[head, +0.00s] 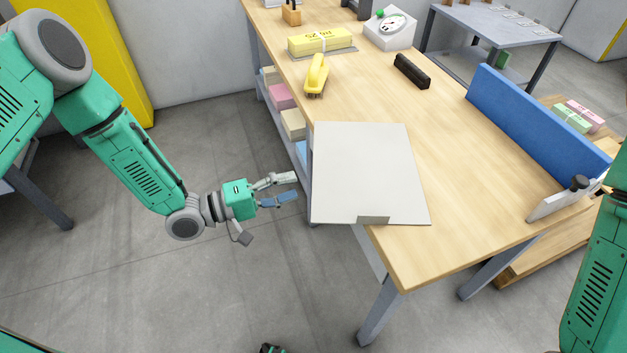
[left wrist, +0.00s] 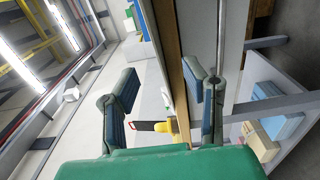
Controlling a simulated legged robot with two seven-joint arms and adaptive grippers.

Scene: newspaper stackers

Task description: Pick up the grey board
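The grey board (head: 365,170) is a flat, light grey sheet lying on the wooden table (head: 455,180). Its left part overhangs the table's left edge, and a small darker grey tab (head: 373,220) sits at its near edge. My left gripper (head: 297,187) is open and empty, just left of the board's overhanging edge, with its fingers pointing at it and a small gap between. In the left wrist view the two fingers (left wrist: 165,100) stand apart on either side of the table edge (left wrist: 170,50); I cannot clearly tell the board there. My right gripper is out of view.
On the table are a yellow stapler (head: 316,75), a yellow pack (head: 320,40), a black bar (head: 412,71) and a white scale (head: 390,28). A blue panel (head: 535,120) stands along the right side. Shelves with paper stacks (head: 282,97) lie under the left edge.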

